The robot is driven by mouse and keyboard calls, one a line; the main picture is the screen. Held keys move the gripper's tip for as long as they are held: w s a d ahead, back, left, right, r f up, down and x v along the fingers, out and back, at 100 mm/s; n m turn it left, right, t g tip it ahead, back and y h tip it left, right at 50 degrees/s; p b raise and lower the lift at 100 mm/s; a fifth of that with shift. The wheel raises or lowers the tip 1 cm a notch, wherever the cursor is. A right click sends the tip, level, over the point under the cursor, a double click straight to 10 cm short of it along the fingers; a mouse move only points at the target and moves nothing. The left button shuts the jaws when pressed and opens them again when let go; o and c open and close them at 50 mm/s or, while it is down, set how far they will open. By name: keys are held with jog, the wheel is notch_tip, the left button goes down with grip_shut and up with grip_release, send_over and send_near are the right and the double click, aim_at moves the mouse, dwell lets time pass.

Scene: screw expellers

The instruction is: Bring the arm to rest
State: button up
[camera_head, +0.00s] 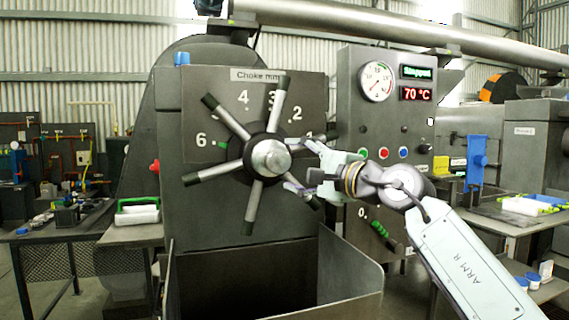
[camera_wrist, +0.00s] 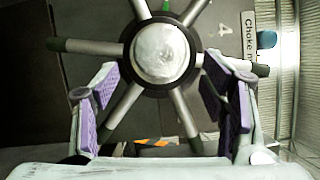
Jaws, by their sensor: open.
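My gripper (camera_head: 297,166) is open, with its fingers pointing left at the hub of the choke handwheel (camera_head: 268,158). The handwheel has several metal spokes with dark tips and a round pale hub. It sits on a grey panel (camera_head: 315,88) labelled "Choke mm" with numbers around it. In the wrist view the hub (camera_wrist: 161,52) is ahead of the two purple-padded fingers (camera_wrist: 158,92), and spokes fan out past them. Nothing is held between the pads. I cannot tell whether a finger touches a spoke. My arm reaches in from the lower right.
A control cabinet (camera_head: 350,110) with a gauge, displays reading "Stopped" and "70 °C", and buttons stands behind my wrist. An open-topped grey hopper (camera_head: 345,275) lies below the wheel. Side tables (camera_head: 135,235) with small items stand left and right.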

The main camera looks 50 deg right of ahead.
jog(key=shift+s+a, duration=0.1)
jog(key=shift+s, duration=0.4)
jog(key=shift+w, duration=0.1)
